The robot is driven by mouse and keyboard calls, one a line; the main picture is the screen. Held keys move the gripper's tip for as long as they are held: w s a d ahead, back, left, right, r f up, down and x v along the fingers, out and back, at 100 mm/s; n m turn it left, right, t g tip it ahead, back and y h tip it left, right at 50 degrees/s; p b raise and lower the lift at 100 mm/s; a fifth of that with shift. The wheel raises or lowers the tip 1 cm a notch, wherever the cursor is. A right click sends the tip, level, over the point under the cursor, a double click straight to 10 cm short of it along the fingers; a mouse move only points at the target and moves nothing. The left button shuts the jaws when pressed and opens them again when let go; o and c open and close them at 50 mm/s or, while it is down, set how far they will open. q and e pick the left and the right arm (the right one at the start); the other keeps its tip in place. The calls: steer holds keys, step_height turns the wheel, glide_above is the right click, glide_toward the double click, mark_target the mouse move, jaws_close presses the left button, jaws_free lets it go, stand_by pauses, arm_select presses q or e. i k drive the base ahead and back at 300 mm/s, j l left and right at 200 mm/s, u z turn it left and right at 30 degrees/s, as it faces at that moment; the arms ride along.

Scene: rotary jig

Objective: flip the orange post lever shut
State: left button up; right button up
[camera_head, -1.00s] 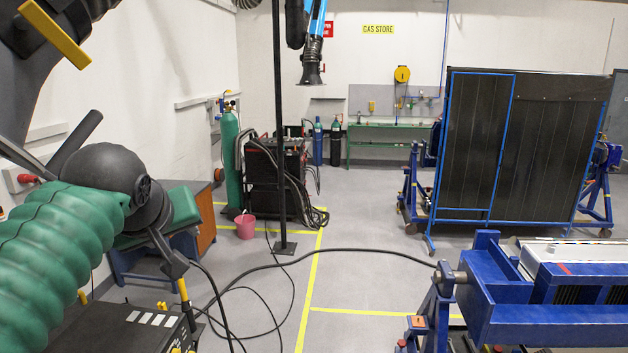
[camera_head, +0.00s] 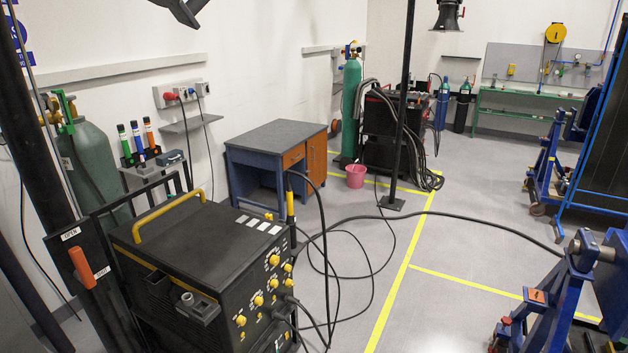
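The orange lever (camera_head: 82,268) is on a dark post (camera_head: 52,135) at the left edge of the head view. Its handle stands nearly upright, tilted a little, just below a white label (camera_head: 70,234) reading OPEN. A second white label (camera_head: 102,272) is beside the handle's lower end, and its text is too small to read. The lever's pivot cannot be made out. Neither of my grippers can be identified in this view, and nothing is seen touching the lever.
A black welding machine (camera_head: 180,250) with a yellow handle stands close right of the post. Green gas bottle (camera_head: 95,165) is behind. A blue desk (camera_head: 275,150) stands farther back. Cables (camera_head: 370,285) cross the floor. A dark shape (camera_head: 180,10), unidentified, hangs at the top.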

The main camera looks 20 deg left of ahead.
mark_target(84, 273)
steer(key=u, duration=2.05)
